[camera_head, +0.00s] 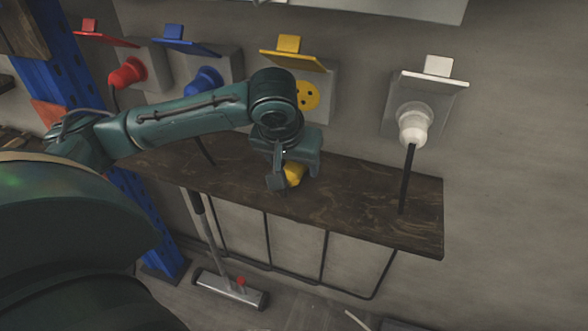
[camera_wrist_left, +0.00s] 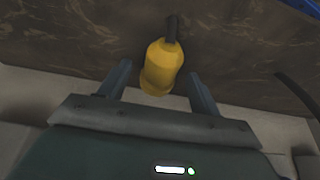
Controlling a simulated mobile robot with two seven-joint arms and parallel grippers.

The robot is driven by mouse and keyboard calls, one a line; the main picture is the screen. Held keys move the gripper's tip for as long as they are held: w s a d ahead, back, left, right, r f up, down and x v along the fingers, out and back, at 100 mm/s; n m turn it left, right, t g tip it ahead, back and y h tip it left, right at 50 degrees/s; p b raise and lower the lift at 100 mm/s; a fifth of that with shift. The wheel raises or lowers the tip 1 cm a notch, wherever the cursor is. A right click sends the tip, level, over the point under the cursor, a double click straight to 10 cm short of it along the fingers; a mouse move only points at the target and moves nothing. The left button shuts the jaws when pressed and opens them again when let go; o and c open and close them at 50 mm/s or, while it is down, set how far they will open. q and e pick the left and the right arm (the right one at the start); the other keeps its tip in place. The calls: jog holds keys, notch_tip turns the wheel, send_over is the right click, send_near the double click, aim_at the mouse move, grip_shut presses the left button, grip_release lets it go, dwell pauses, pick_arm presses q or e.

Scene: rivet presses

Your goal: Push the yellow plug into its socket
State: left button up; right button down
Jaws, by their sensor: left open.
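The yellow plug (camera_head: 293,175) lies on the dark shelf, partly hidden by my left gripper (camera_head: 283,180) in the head view. In the left wrist view the plug (camera_wrist_left: 162,68) has a dark cord at its far end. My left gripper (camera_wrist_left: 160,85) is open there, with one finger on each side of the plug's near end and gaps on both sides. The yellow socket (camera_head: 307,96) is on the wall above, with its yellow lid raised and its left part hidden behind my left arm. My right gripper is not in view.
Red (camera_head: 127,72), blue (camera_head: 205,82) and white (camera_head: 413,123) plugs sit in wall sockets beside the yellow one. The dark shelf (camera_head: 360,205) runs below, with free room to the right of my gripper. A blue post (camera_head: 65,75) stands at the left.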

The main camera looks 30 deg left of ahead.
pick_arm(q)
jog(key=shift+c, duration=0.5)
jog(key=c, duration=0.9)
